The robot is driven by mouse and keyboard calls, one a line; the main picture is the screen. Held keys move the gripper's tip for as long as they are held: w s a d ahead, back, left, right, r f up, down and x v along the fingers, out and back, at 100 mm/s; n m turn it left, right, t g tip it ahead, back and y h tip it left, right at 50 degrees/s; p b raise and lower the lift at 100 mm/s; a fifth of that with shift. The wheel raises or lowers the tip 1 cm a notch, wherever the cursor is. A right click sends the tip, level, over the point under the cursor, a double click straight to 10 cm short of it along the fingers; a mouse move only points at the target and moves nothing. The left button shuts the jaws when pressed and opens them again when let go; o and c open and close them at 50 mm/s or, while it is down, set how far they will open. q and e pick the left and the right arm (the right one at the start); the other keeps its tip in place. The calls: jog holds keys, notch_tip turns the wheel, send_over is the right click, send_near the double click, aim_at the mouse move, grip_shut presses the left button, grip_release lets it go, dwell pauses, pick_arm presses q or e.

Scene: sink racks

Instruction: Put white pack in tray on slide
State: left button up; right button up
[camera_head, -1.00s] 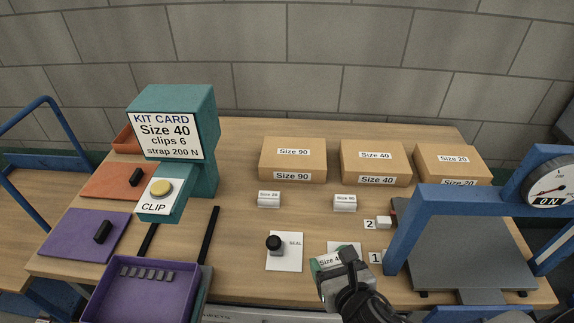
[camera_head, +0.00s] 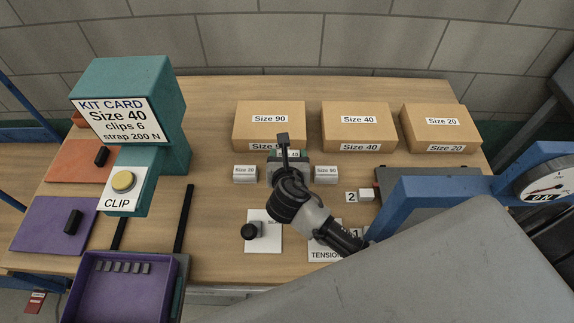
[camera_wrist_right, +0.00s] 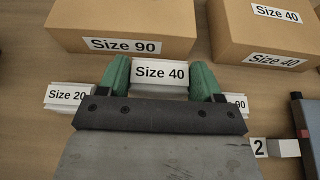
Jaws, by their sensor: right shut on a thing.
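My right gripper (camera_head: 290,158) is shut on a white pack labelled Size 40 (camera_wrist_right: 160,72). In the wrist view its green fingers press the pack's two ends. In the head view the gripper mostly hides the pack, which is in front of the Size 90 box, between two other white packs. I cannot tell its exact height. The purple tray (camera_head: 115,298) is at the lower left, beside black rails (camera_head: 183,222), with several grey clips along its back. My left gripper is not in view.
White packs marked Size 20 (camera_head: 245,174) and Size 90 (camera_head: 326,174) flank the held pack. Cardboard boxes (camera_head: 269,125) stand behind. A teal kit-card stand (camera_head: 172,100) rises behind the tray. A blue frame (camera_head: 430,190) with a gauge is at the right. A black-knobbed stamp (camera_head: 250,231) stands in front.

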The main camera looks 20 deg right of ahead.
jog(key=shift+w+f, duration=0.25)
jog(key=shift+f+b, duration=0.3)
jog(key=shift+f, duration=1.6)
jog(key=shift+f, duration=0.1)
jog(key=o, duration=0.9)
jog(key=shift+o, duration=0.2)
